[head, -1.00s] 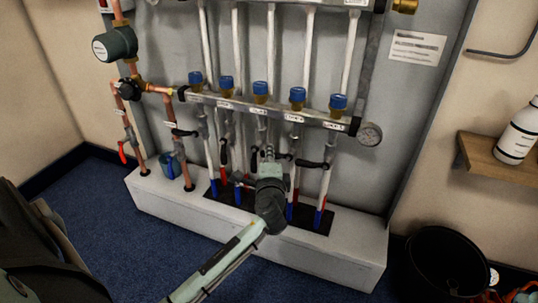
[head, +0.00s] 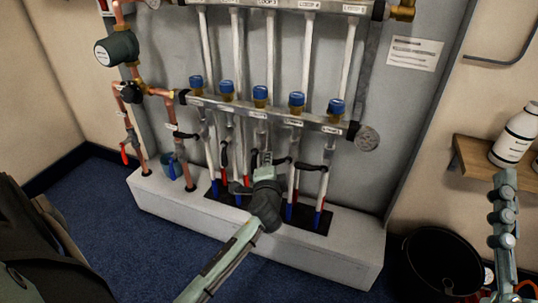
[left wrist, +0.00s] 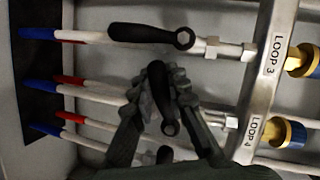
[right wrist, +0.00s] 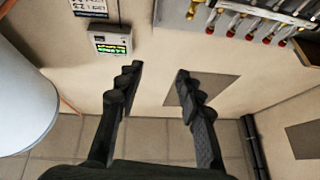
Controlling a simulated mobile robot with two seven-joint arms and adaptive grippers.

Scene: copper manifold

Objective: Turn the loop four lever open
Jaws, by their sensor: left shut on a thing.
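The loop four lever (left wrist: 157,88) is a black handle in the left wrist view. It lies across its white pipe, pointing toward loop 3, with its round pivot end (left wrist: 170,128) near the pipe of the "LOOP 4" label (left wrist: 249,131). My left gripper (left wrist: 162,92) has one finger on each side of this handle and is shut on it. In the head view my left gripper (head: 266,164) is at the lower valves, hiding part of them; the lever (head: 284,160) shows just right of it. My right gripper (right wrist: 158,78) is open and empty, away from the manifold.
The loop 3 lever (left wrist: 148,34) lies along its pipe, close beside my left gripper. Another black lever (head: 312,167) crosses the rightmost pipe. A gauge (head: 367,138) ends the lower bar. A black bucket (head: 405,270) and a shelf with a bottle (head: 513,137) are right.

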